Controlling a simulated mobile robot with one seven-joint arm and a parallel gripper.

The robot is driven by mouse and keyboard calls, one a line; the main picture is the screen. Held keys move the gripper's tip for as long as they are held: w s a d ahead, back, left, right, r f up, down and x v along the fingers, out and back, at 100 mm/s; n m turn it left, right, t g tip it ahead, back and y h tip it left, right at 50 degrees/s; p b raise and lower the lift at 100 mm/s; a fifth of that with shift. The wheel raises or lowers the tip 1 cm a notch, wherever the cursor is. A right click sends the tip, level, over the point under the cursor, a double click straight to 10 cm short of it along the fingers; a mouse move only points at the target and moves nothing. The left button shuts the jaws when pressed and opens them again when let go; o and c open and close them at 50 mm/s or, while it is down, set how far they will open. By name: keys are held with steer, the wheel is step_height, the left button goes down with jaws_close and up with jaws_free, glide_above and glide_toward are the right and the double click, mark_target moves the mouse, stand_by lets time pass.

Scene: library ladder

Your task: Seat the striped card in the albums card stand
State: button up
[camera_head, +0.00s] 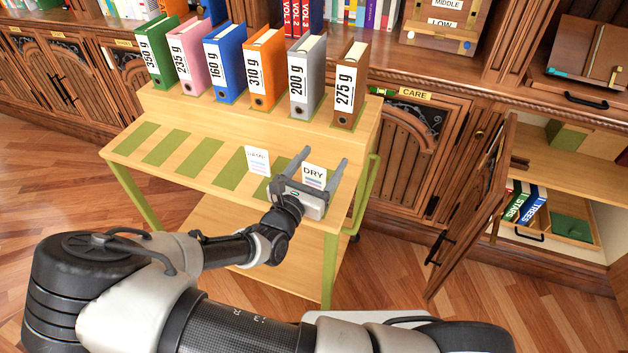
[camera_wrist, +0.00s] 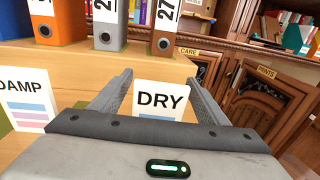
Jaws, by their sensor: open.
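A white card reading DRY (camera_head: 314,176) stands upright on the lower step of the wooden cart, with a blue stripe under its word; it also shows in the wrist view (camera_wrist: 160,101). A second white card reading DAMP (camera_head: 257,159), with pink and blue stripes, stands to its left; it also shows in the wrist view (camera_wrist: 27,100). My gripper (camera_head: 322,160) is open, with its fingers on either side of the DRY card; it also shows in the wrist view (camera_wrist: 160,78). The DRY card's lower part is hidden by the gripper body. I cannot make out a stand marked albums.
Several binders with gram labels, such as the brown one (camera_head: 350,86), line the cart's upper step. Green patches (camera_head: 202,158) mark the cart's lower step (camera_head: 222,148). An open cabinet door (camera_head: 478,215) stands right of the cart. A cabinet sign reads CARE (camera_head: 415,94).

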steer(key=c, duration=1.1)
steer(key=shift+r, duration=0.1)
